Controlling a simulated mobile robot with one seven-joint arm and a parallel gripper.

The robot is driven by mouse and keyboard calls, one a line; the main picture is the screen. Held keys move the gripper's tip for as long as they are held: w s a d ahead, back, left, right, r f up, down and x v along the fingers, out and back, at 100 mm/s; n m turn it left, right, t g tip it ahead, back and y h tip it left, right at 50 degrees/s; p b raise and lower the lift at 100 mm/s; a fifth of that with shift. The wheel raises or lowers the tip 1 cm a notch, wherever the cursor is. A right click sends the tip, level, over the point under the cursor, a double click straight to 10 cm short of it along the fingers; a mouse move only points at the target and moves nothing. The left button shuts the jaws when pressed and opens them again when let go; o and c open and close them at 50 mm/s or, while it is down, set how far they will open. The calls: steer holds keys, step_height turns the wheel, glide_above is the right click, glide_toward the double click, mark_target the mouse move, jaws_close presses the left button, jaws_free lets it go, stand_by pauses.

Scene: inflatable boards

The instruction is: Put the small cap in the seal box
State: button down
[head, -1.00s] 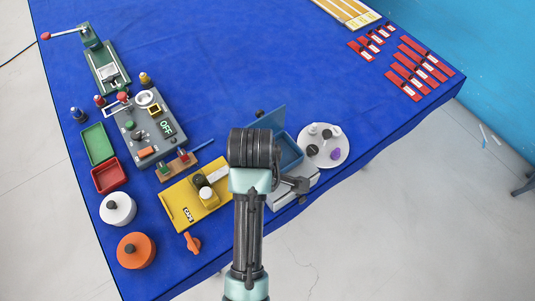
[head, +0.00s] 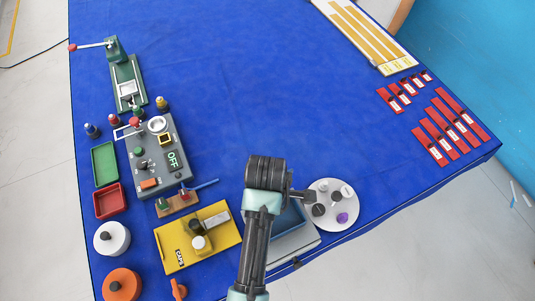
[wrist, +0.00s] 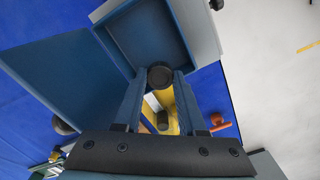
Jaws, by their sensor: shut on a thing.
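A small dark round cap (wrist: 160,76) is pinched between the two blue fingertips of my gripper (wrist: 158,90) in the wrist view. The open blue box (wrist: 148,38), which looks like the seal box, lies just past the fingertips, with its raised blue lid (wrist: 65,85) to the left. The cap appears at the box's near edge in the picture; its height over the box is unclear. In the head view part of the blue box (head: 287,222) shows beside my arm; the fingertips and held cap are hidden there.
A yellow CAPS board (head: 168,250) with caps on it lies left of my arm. A round white plate (head: 345,222) with several small pieces stands right of the box. A grey control panel (head: 172,170) is farther left. The blue table's middle is clear.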

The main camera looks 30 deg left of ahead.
steer(key=shift+f+p, duration=0.35)
steer(key=shift+f, duration=1.9)
steer(key=shift+f, duration=0.2)
steer(key=c, duration=0.8)
jaws_free()
steer(key=shift+w+r, duration=0.1)
steer(key=shift+o, duration=0.2)
steer(key=shift+r, duration=0.1)
step_height(320, 180, up, 11)
steer(key=shift+r, duration=0.2)
steer(key=shift+r+p, duration=0.4)
